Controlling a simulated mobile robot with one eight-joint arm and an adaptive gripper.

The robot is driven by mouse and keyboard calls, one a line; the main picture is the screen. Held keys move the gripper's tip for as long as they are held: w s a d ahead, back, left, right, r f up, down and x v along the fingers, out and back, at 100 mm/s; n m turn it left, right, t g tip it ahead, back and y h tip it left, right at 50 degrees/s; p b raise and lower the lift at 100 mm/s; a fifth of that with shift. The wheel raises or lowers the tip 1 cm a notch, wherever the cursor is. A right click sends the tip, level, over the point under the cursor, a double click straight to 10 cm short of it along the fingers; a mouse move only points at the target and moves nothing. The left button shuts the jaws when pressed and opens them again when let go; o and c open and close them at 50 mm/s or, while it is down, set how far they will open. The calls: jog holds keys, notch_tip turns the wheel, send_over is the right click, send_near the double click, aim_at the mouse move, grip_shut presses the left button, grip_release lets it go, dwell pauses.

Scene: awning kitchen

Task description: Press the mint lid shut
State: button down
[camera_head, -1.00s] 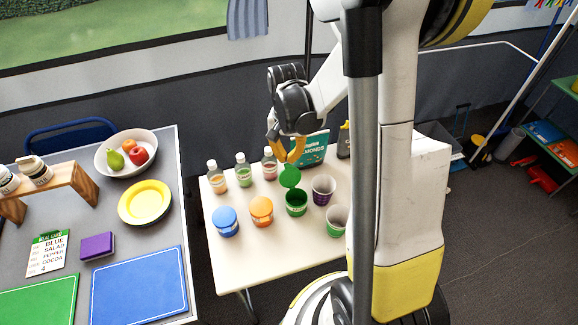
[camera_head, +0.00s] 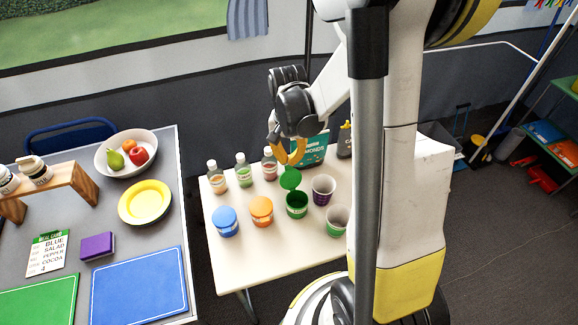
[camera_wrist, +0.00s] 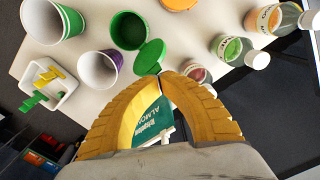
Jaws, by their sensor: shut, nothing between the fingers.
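The mint jar (camera_head: 297,206) is a green tub standing open on the white table; it also shows in the wrist view (camera_wrist: 128,31). Its green lid (camera_head: 290,179) is hinged up at the jar's back edge, tilted away from the opening, and it shows in the wrist view (camera_wrist: 149,58) too. My gripper (camera_head: 291,163) has yellow fingers and is shut and empty. It hovers just above and behind the raised lid. In the wrist view the fingertips (camera_wrist: 167,76) are close beside the lid; whether they touch it I cannot tell.
An orange-lidded jar (camera_head: 261,210) and a blue-lidded jar (camera_head: 225,220) stand left of the mint jar. A purple cup (camera_head: 323,188) and a green cup (camera_head: 337,219) stand right. Several bottles (camera_head: 243,171) and a teal almonds box (camera_head: 314,150) are behind. The table's front is clear.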

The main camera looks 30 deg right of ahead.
jog(key=shift+r, duration=0.1)
dwell(0.3)
jog(key=shift+r+p, duration=2.15)
jog(key=shift+r, duration=0.75)
jog(key=s+a+r+n+t, duration=0.7)
jog(key=s+a+r+n, duration=0.2)
jog(key=a+r, duration=0.4)
jog(key=shift+w+v, duration=0.2)
jog(key=shift+v, duration=1.05)
jog(key=shift+a+r, duration=0.1)
jog(key=shift+r, duration=0.05)
